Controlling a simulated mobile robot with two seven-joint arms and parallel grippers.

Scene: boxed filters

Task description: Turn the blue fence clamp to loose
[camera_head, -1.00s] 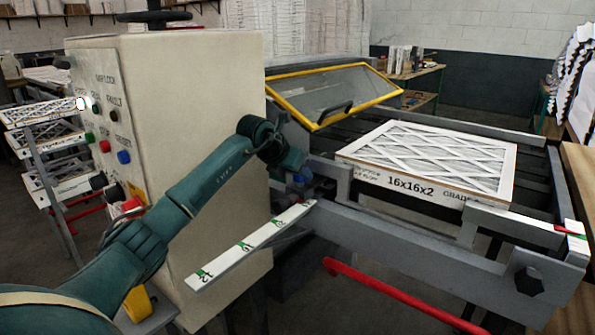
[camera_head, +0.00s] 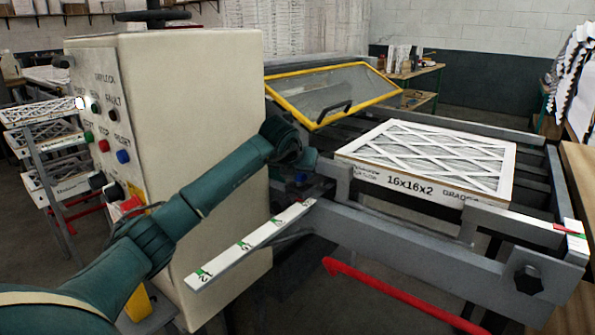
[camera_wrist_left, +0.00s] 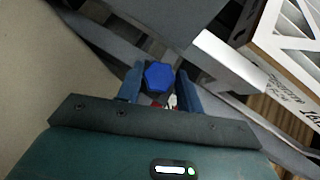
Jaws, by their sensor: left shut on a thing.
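The blue fence clamp (camera_wrist_left: 159,76) is a small blue knob with a faceted top. In the left wrist view it sits between the two fingers of my left gripper (camera_wrist_left: 158,85), which is shut on it. In the head view my left gripper (camera_head: 302,180) is at the near left end of the machine's rail, and the clamp is mostly hidden there by the hand. I cannot read the clamp's setting. My right gripper is not in either view.
A boxed filter (camera_head: 430,160) marked 16x16x2 lies on the conveyor right of the clamp. A white scale strip (camera_head: 250,243) and a red bar (camera_head: 400,298) are in front. The beige control cabinet (camera_head: 190,130) stands left, and a yellow-framed guard (camera_head: 330,92) is behind.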

